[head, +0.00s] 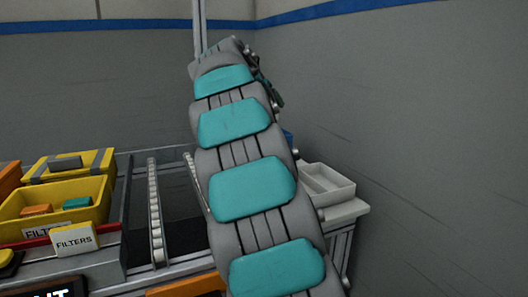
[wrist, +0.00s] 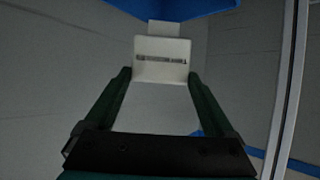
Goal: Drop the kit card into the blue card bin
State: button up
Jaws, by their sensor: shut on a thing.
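In the wrist view my gripper (wrist: 160,76) has its two dark green fingers shut on a white card (wrist: 160,72), one finger at each side edge. The card bears a thin dark printed strip and looks upright and unbent. Beyond it, at the top edge, is a blue object (wrist: 172,9), probably the blue card bin, with a pale patch on its near side. The gap between card and blue object cannot be judged. In the head view only a small blue piece (head: 288,137) shows behind my arm. My arm hides the card there.
A white tray (head: 328,184) sits on a pale shelf right of my arm. A yellow bin labelled FILTERS (head: 55,207) with orange and teal items is at left, with a yellow case (head: 68,164) behind it. Metal rails run between. A grey wall stands close on the right.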

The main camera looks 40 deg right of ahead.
jog(key=shift+f+b, duration=1)
jog(key=shift+f, duration=1.65)
jog(key=o, duration=1)
jog(key=v, duration=0.7)
jog(key=shift+s+a+r+b, duration=0.15)
jog(key=shift+s+a+b, duration=0.05)
jog(key=shift+a+b, duration=0.15)
